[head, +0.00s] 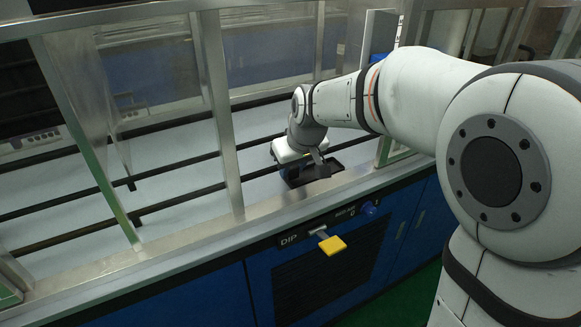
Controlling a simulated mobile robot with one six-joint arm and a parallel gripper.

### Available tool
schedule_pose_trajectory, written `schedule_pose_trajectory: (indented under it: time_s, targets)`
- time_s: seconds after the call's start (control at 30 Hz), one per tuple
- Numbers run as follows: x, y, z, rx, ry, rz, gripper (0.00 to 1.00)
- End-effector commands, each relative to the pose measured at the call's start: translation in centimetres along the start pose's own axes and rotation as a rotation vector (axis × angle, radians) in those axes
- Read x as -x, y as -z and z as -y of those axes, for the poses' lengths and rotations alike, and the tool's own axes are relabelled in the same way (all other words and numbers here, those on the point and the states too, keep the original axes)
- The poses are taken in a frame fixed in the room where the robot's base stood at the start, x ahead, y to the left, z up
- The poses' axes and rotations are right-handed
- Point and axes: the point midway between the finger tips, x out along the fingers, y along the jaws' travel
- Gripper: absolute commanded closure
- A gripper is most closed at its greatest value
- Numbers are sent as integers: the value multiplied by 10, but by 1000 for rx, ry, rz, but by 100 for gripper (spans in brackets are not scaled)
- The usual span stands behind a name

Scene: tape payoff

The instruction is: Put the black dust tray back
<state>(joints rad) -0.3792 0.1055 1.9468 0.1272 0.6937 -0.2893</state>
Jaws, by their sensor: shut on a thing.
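The black dust tray (326,170) lies low and roughly level at the far end of my arm, over the pale deck just behind the metal front ledge. My gripper (312,160) is at the tray's near-left part and is shut on it. My wrist hides part of the tray's left side. I cannot tell whether the tray touches the deck.
Upright metal posts (219,110) and a clear panel stand left of my arm. Dark rails (180,171) run along the pale deck. A yellow tab (332,245) sticks out from the blue front below the ledge, near a "DIP" label. A green-edged panel (384,150) stands right of the tray.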

Motion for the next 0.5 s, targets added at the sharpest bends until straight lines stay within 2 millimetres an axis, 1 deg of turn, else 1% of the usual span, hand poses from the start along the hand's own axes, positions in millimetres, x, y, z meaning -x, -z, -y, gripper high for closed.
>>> schedule_pose_trajectory:
  time_s: [0.1, 0.13, 0.4, 0.5]
  targets:
    - [-4, -2, 0, 0, 0, 0, 96]
    - [-4, -1, 0, 0, 0, 0, 72]
    - [-2, -1, 1, 0, 1, 0, 51]
    - [-2, -1, 1, 1, 1, 0, 51]
